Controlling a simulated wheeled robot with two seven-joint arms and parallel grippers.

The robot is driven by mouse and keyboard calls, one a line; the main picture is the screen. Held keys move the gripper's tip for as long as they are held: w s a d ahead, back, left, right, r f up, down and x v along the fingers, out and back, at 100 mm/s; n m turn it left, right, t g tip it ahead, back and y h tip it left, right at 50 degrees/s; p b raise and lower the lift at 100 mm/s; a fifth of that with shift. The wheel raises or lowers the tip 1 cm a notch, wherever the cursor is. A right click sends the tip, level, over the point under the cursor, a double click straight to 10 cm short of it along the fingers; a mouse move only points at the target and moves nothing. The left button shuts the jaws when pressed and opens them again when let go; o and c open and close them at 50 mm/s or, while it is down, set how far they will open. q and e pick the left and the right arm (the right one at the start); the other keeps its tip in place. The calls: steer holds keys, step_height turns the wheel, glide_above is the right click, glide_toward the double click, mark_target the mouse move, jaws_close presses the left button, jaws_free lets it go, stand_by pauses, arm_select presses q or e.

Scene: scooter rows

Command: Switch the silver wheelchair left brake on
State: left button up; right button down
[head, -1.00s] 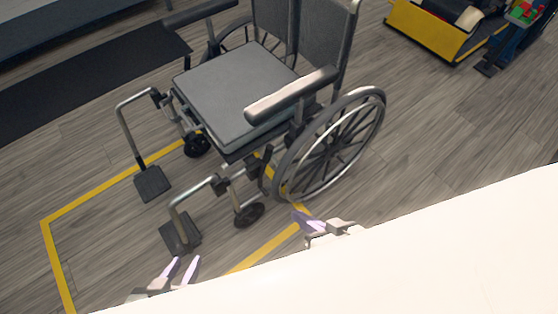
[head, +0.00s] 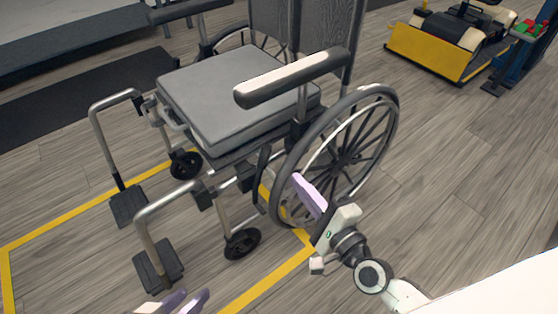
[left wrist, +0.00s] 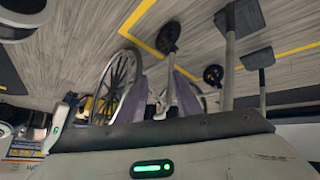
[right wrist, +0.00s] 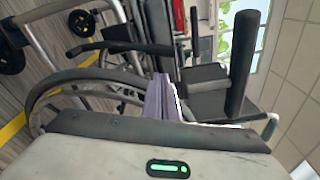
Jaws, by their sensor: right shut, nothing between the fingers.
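The silver wheelchair (head: 225,88) stands with its footrests toward the lower left. Its left wheel (head: 340,160) is the near one. A dark, curved, lever-like part (head: 263,172) sits at this wheel's front edge; it may be the left brake, but its setting cannot be told. My right gripper (head: 298,180) is shut and empty, its tips in front of the left wheel's front part; contact cannot be told. Its shut fingers (right wrist: 163,98) show beside a wheel in the right wrist view. My left gripper (head: 182,303) is open and empty at the bottom edge, below the near footrest (head: 158,266).
Yellow floor tape (head: 262,275) runs around the chair's front. The near armrest (head: 292,78) overhangs the left wheel's top. A yellow-fronted machine (head: 432,48) stands at the back right, and a dark mat (head: 85,88) lies at the left. The floor at right is clear.

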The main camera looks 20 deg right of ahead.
mark_target(262, 167)
arm_select(q)
steer(key=shift+w+d+r+b, duration=0.1)
steer(key=shift+d+b, duration=0.2)
steer(key=shift+b, duration=0.15)
arm_select(e)
steer(key=x, duration=1)
arm_select(q)
steer(key=shift+a+r, duration=0.1)
steer(key=shift+a, duration=0.05)
arm_select(e)
steer(key=shift+s+r, duration=0.1)
